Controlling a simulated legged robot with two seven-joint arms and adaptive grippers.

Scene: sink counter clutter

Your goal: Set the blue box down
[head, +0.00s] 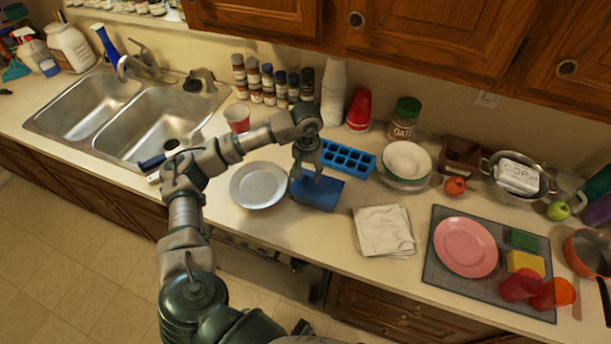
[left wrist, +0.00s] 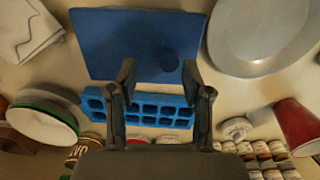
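The blue box (head: 325,195) lies flat on the counter in the head view, between the grey plate and the folded cloths. It fills the upper middle of the left wrist view (left wrist: 130,40). My left gripper (head: 307,178) is directly above the box, pointing down. In the left wrist view, its two fingers (left wrist: 160,70) are spread apart with a clear gap and nothing gripped between them. The fingertips overlap the box's near edge in that view; I cannot tell whether they touch it. My right gripper is not in view.
The grey plate (head: 258,186) is close on the left. A blue ice cube tray (head: 348,158) is just behind the box. Folded cloths (head: 384,230) lie to the right. Jars (head: 268,84), cups (head: 359,109) and bowls (head: 407,161) stand behind. The counter's front edge is near.

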